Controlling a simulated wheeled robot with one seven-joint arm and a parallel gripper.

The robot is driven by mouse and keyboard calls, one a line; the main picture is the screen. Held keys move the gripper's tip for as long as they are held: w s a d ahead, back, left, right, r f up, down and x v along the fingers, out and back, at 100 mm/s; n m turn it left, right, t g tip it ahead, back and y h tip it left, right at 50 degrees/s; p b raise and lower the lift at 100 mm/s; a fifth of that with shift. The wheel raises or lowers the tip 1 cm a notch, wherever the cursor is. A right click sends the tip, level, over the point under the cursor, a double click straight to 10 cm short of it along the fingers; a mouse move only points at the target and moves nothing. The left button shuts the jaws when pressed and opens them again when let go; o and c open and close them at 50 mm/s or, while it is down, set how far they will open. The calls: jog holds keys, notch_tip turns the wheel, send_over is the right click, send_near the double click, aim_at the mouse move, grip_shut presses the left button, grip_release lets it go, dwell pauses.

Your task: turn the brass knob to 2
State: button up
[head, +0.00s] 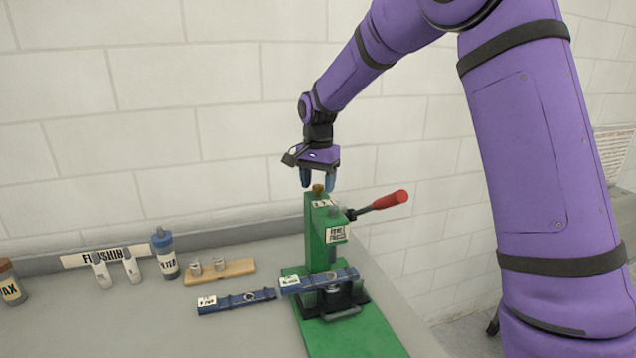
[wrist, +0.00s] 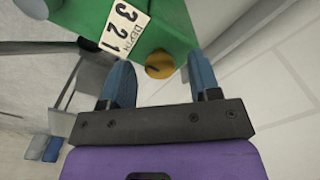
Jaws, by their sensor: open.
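The brass knob (head: 318,189) sits on top of the green press (head: 315,225). In the wrist view the knob (wrist: 159,65) is a round brass disc with a dark mark on its face. Beside it is a white depth label (wrist: 124,32) with the numbers 3, 2 and 1. My gripper (head: 318,183) is above the press, pointing down, with its blue fingers apart. In the wrist view the open fingers (wrist: 160,80) lie to either side of the knob, and I see a gap on both sides. I cannot tell which number the knob's mark points to.
A red-handled lever (head: 390,200) sticks out to the right of the press. A blue bar (head: 318,281) lies across the press's lower part, and another blue bar (head: 237,301) lies on the bench. Bottles and a wooden block (head: 222,271) stand at left. The wall is close behind.

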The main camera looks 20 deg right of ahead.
aim_at(318, 185)
notch_tip(318, 185, up, 11)
jog(key=shift+f, duration=0.15)
dwell(0.6)
